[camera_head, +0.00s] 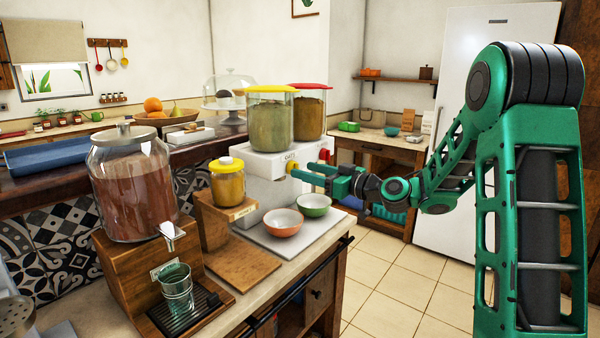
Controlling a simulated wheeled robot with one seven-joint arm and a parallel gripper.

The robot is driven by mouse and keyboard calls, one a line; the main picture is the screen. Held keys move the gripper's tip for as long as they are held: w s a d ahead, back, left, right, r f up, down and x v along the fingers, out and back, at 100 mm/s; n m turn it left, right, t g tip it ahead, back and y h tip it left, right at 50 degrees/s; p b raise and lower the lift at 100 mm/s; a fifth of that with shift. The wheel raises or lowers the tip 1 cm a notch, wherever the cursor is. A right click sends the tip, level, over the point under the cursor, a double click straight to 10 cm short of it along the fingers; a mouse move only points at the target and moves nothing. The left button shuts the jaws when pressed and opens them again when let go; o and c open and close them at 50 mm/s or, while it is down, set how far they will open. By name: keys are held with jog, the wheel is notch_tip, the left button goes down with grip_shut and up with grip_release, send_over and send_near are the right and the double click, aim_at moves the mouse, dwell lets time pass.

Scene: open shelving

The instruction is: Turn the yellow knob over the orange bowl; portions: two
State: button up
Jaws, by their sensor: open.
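The yellow knob (291,167) sticks out from the front of the white dispenser (262,163), below the yellow-lidded canister (270,118). My gripper (304,173) reaches in from the right, with its open fingers at the yellow knob. I cannot tell whether they touch it. The orange bowl (283,223) stands on a pale tray below the yellow knob. Its inside looks empty. The green bowl (313,205) stands to its right, below the red knob (324,155).
A red-lidded canister (311,110) tops the dispenser's other half. Open floor (385,270) lies right of the counter.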

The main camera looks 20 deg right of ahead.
jog(key=shift+x, duration=1.55)
jog(key=c, duration=1)
jog(key=shift+m, duration=0.3)
jog(key=shift+w+d+f+m, duration=0.1)
jog(key=shift+m, duration=2.75)
jog(key=shift+w+d+m, duration=0.1)
jog(key=shift+d+m, duration=0.05)
jog(key=shift+m, duration=2.75)
jog(key=shift+d+f+m, duration=0.1)
jog(key=shift+m, duration=2.75)
